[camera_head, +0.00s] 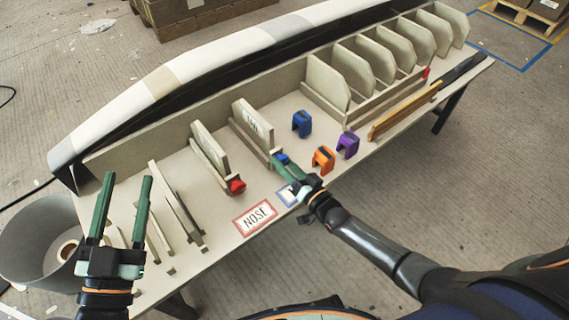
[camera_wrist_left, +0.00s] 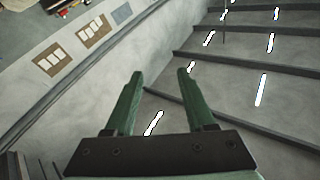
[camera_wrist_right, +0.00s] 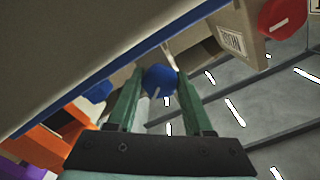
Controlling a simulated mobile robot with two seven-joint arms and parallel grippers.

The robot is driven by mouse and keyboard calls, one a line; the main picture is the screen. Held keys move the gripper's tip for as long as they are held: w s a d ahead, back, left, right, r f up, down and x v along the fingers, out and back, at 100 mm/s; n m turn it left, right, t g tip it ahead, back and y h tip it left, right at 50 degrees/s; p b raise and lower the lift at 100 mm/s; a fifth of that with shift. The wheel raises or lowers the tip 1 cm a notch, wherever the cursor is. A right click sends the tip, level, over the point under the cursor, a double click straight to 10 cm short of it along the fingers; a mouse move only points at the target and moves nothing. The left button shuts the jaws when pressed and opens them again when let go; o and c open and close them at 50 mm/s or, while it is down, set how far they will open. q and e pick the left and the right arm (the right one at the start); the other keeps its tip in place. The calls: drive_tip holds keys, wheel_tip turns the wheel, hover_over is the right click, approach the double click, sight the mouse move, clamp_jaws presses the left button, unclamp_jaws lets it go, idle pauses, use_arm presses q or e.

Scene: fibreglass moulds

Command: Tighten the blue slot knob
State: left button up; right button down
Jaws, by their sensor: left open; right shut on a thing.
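The blue slot knob (camera_wrist_right: 159,79) shows in the right wrist view as a round knob with a pale slot line on its face. In the head view the blue knob (camera_head: 281,158) is at the front end of a slot with an upright board. My right gripper (camera_head: 284,166) reaches it from the front, with green fingers on both sides of the knob. In the right wrist view the right gripper (camera_wrist_right: 160,85) is shut on the knob. My left gripper (camera_head: 127,186) is open and empty over the left end of the table, fingers pointing away.
A red knob (camera_head: 236,186) sits on the neighbouring slot to the left. A blue clamp (camera_head: 302,123), an orange clamp (camera_head: 323,159) and a purple clamp (camera_head: 348,144) stand on the table right of my right gripper. A grey bin (camera_head: 40,235) stands at the left.

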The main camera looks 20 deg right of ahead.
drive_tip(key=shift+m, duration=1)
drive_tip(key=shift+m+b, duration=0.35)
drive_tip(key=shift+m, duration=1.75)
use_arm(q)
wheel_tip(320, 180, up, 7)
drive_tip(key=s+m+t+h, duration=0.2)
drive_tip(key=h, duration=0.1)
drive_tip(key=shift+s+d+r+m+h, duration=0.15)
drive_tip(key=shift+s+d+m+h, duration=0.15)
drive_tip(key=shift+s+d+m, duration=0.1)
use_arm(e)
drive_tip(key=shift+c, duration=1.5)
unclamp_jaws()
use_arm(q)
drive_tip(key=shift+w+a+f, duration=0.1)
drive_tip(key=shift+f, duration=0.2)
